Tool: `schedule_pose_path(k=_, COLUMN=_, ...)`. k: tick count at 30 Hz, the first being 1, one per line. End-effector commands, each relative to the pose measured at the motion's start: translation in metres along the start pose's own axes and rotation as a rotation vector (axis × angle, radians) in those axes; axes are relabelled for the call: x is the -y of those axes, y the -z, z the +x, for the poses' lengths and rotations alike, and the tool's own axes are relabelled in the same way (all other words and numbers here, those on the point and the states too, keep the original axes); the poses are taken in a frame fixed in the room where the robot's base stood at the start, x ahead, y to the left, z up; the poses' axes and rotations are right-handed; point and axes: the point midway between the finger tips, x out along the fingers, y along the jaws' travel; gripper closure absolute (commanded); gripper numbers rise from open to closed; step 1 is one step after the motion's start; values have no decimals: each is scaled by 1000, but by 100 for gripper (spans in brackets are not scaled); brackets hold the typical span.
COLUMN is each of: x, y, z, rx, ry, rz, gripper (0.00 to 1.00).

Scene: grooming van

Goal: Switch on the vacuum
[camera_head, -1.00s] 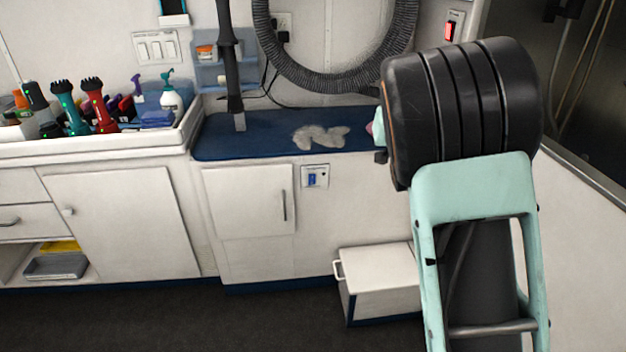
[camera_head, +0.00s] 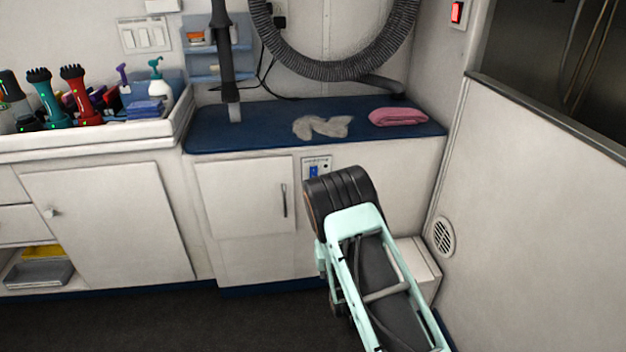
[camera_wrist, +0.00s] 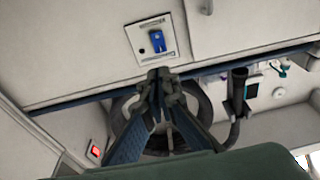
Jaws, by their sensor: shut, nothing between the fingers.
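A white switch panel with a blue rocker switch (camera_head: 314,171) is set in the cabinet front under the blue counter, its lower right partly covered by my arm. The wrist view shows the same blue switch (camera_wrist: 156,41) at top centre, beside a small dark round spot. My gripper (camera_wrist: 161,74) is shut and empty in the wrist view. Its tips appear just below the panel in that picture; I cannot tell whether they touch anything. In the head view my own arm hides the gripper. I cannot tell the rocker's position.
A ribbed grey hose (camera_head: 340,68) hangs above the blue counter (camera_head: 262,118), which bears a pink towel (camera_head: 398,117) and pale fluff (camera_head: 322,127). A red lit wall switch (camera_head: 457,12) is upper right. A white step box (camera_head: 420,258) stands behind my arm. The floor at left is clear.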

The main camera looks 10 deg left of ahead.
Motion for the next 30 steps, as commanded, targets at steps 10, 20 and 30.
schedule_pose_path(k=10, x=1, y=-2, z=-1, rx=0, ry=0, rz=1, gripper=100)
schedule_pose_path(k=20, x=1, y=-3, z=35, rx=-4, ry=1, rz=1, gripper=100)
schedule_pose_path(k=30, x=1, y=-4, z=103, rx=-3, ry=1, rz=1, gripper=100)
